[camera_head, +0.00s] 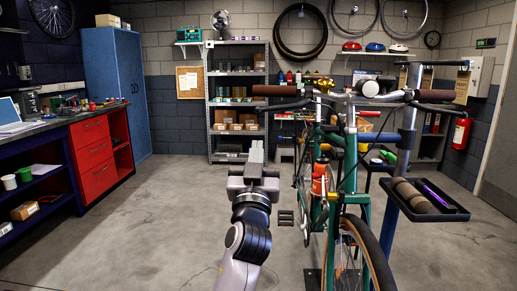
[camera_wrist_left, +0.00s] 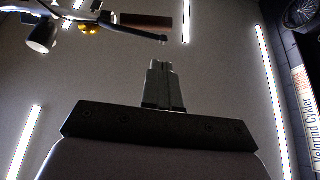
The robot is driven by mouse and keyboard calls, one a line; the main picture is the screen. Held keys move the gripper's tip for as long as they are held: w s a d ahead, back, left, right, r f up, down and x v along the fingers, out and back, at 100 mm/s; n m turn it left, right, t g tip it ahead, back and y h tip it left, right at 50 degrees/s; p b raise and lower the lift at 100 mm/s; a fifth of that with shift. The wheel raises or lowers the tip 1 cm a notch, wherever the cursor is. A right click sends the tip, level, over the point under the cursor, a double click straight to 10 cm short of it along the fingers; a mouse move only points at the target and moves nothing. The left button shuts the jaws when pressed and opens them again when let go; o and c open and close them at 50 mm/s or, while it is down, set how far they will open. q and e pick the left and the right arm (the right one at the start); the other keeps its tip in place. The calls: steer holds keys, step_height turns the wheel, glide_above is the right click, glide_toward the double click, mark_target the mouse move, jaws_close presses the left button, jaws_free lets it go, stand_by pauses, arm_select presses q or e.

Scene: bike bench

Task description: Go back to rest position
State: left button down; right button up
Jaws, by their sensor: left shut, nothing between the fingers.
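My left gripper (camera_head: 256,152) is in the middle of the head view, pointing up, with its two fingers together and nothing between them. In the left wrist view its fingers (camera_wrist_left: 164,84) also show closed against the ceiling. The green bike (camera_head: 335,190) stands just to the right of the gripper, apart from it. Its brown handlebar grip (camera_head: 275,90) is above and beyond the gripper in the head view and also shows in the left wrist view (camera_wrist_left: 146,21). My right gripper is not in view.
A tool tray (camera_head: 447,212) on the stand holds brown rolls and a purple item at the right. A workbench (camera_head: 60,122) with red drawers (camera_head: 93,158) is at the left. Grey shelves (camera_head: 237,52) stand at the back. The floor left of my arm is clear.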

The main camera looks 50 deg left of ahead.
arm_select(q)
steer(key=shift+f, duration=0.1)
stand_by(0.5)
steer(key=d+f+m+h+p, duration=0.1)
steer(key=d+f+m+h, duration=0.25)
steer(key=f, duration=0.45)
steer(key=d+f+m+g+h+p, duration=0.1)
steer(key=d+f+m+h, duration=0.1)
steer(key=d+f+h, duration=0.35)
steer(key=d+f+m+h+p, duration=0.2)
steer(key=f+m+h, duration=0.1)
steer(key=f, duration=0.6)
steer(key=s+d+f+m+g+h+p, duration=0.1)
steer(key=s+d+f+g+h, duration=0.2)
steer(key=s+d+f, duration=0.3)
steer(key=s+d+f+m+g+h+p, duration=0.1)
steer(key=s+d+f+g+h, duration=0.2)
steer(key=s+f, duration=0.8)
steer(key=d+f, duration=0.2)
steer(key=shift+d+g, duration=0.35)
steer(key=shift+g, duration=0.05)
steer(key=shift+w+r, duration=0.1)
